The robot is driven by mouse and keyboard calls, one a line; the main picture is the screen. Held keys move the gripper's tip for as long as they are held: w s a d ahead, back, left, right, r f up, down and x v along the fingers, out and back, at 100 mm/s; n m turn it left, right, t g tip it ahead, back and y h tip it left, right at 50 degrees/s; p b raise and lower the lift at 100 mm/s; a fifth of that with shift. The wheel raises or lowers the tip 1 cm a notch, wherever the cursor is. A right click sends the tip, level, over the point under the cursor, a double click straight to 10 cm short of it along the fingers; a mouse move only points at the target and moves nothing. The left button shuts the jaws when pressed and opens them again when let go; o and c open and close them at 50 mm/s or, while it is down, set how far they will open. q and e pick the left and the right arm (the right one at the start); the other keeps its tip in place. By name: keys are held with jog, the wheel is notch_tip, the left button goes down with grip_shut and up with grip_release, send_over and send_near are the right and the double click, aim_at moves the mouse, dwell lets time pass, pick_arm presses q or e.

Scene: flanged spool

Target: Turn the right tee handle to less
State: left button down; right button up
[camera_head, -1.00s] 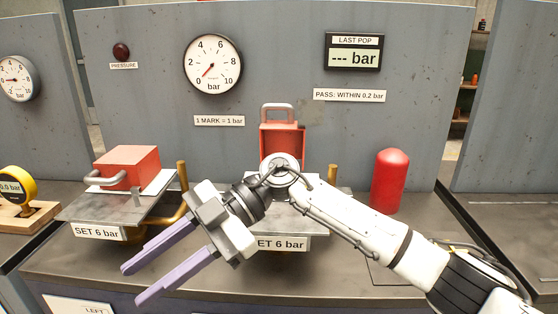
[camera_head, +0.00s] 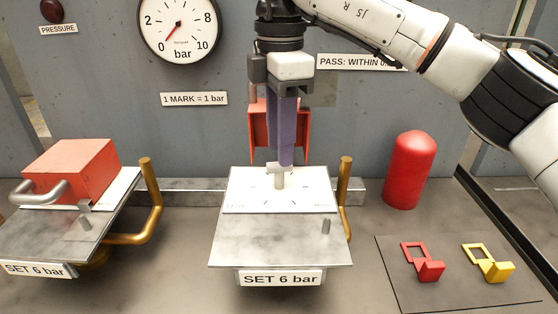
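The right tee handle (camera_head: 279,179) is a small pale grey tee standing upright on a white dial plate (camera_head: 245,188) with tick marks and small lettering too faint to read surely. The plate lies on a grey metal block labelled SET 6 bar. My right gripper (camera_head: 285,160) points straight down, its purple fingers at the top of the tee. The fingers overlap in this view, so their gap and any grip on the tee cannot be told. My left gripper is out of view.
A red box (camera_head: 72,170) with a grey handle sits on the left block. An open red cover (camera_head: 262,125) is behind my gripper. Brass pipes (camera_head: 345,185) flank the blocks. The gauge (camera_head: 179,25) needle is near zero.

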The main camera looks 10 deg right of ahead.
aim_at(279, 175)
notch_tip(279, 175, down, 4)
jog(key=shift+r, duration=0.1)
jog(key=shift+f, duration=0.4)
jog(key=c, duration=0.8)
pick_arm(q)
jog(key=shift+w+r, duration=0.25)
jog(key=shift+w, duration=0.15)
pick_arm(e)
grip_shut()
